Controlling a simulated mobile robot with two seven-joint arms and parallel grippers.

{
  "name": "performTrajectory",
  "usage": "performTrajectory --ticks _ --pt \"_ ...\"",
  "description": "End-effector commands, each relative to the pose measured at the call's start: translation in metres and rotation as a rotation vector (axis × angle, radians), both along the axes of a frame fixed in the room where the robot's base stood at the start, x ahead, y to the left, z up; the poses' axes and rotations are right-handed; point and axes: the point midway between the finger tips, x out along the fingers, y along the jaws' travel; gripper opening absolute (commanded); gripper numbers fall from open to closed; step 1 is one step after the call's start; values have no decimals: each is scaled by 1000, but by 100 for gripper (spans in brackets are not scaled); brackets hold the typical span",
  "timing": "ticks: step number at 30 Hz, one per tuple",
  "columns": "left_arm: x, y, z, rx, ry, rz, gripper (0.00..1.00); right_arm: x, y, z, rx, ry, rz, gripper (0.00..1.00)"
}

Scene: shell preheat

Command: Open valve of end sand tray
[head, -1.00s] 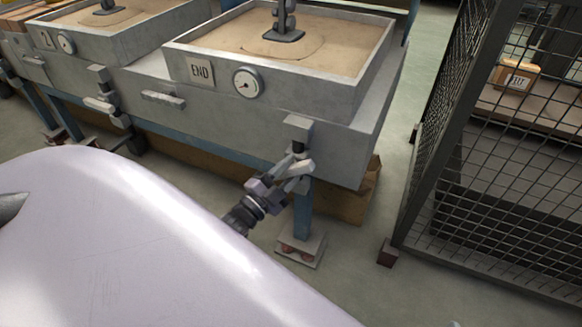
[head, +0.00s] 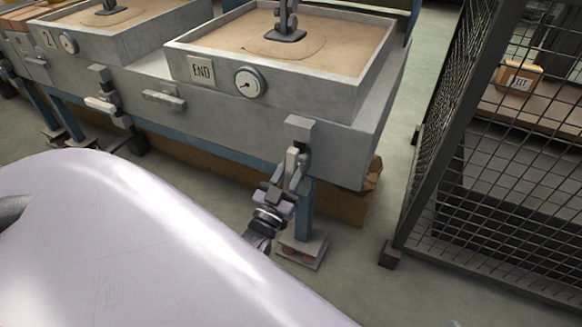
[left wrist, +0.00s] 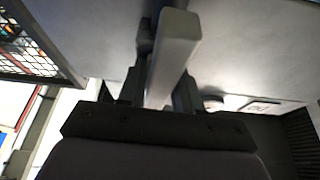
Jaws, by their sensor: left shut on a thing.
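My left gripper (head: 284,184) is shut on the lever, which now points steeply down. In the left wrist view the pale lever (left wrist: 173,55) runs between the two fingers of my left gripper (left wrist: 158,90). My right gripper is not in view.
A second sand tray (head: 110,45) with its own lever (head: 102,105) stands to the left. A wire mesh cage (head: 500,190) stands at the right. A blue leg (head: 304,205) on a foot block stands just behind my gripper. Bare floor lies between tray and cage.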

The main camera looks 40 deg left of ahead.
Motion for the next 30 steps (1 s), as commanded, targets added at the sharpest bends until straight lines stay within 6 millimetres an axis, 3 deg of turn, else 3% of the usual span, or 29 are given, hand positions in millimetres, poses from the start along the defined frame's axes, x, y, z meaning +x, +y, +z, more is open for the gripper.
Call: performTrajectory --ticks 22,23,24,30 --pt "-1 0 -2 -96 -19 0 0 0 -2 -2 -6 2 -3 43" --pt "-1 0 -2 -96 -19 0 37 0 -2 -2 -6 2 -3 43" --pt "-1 0 -2 -96 -19 0 50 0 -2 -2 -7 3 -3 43" --pt "0 0 -1 -91 -19 0 51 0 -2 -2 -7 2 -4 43"
